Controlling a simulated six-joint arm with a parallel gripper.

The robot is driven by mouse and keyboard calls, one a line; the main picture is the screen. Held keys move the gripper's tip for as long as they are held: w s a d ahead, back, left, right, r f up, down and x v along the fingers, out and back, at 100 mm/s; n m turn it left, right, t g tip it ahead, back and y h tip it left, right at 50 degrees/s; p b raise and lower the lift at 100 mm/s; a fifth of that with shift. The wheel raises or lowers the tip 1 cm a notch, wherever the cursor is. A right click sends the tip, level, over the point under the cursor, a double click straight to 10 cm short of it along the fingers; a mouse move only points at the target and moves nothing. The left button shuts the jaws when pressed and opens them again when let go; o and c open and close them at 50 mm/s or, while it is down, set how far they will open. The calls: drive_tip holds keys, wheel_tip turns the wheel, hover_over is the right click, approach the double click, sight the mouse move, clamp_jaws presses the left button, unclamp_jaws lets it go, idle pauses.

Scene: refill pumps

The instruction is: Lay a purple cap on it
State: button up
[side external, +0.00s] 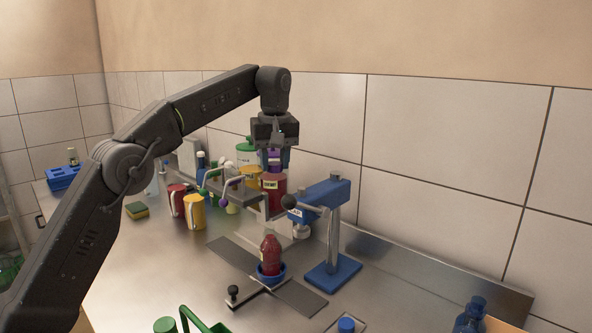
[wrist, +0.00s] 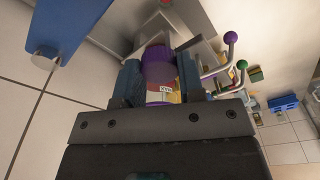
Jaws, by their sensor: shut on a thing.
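My gripper (side external: 273,158) is high at the back of the counter, pointing down and shut on a purple cap (side external: 274,155). In the wrist view the purple cap (wrist: 158,64) sits between the two fingers of my gripper (wrist: 158,82). A red bottle (side external: 270,250) stands upright in a blue round holder (side external: 271,275) on the counter, lower and toward the front from my gripper. No cap shows clearly on its narrow top. The cap is apart from this bottle.
A blue lever press (side external: 333,270) stands just right of the red bottle. Behind are a grey rack (side external: 240,187) with pump spouts and a large red jar (side external: 273,200) below my gripper. Red and yellow mugs (side external: 194,213) stand left. A green crate (side external: 200,322) is in front.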

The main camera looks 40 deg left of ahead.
drive_tip(key=a, duration=0.2)
drive_tip(key=m, duration=0.1)
hover_over(271, 251)
drive_tip(key=w+a, duration=0.2)
drive_tip(key=f, duration=1.4)
drive_tip(key=shift+s+d, duration=0.1)
drive_tip(key=shift+s, duration=0.15)
drive_tip(key=shift+f, duration=0.55)
drive_tip(key=shift+f, duration=0.55)
idle(0.5)
drive_tip(key=o, duration=0.8)
drive_tip(key=shift+r, duration=0.1)
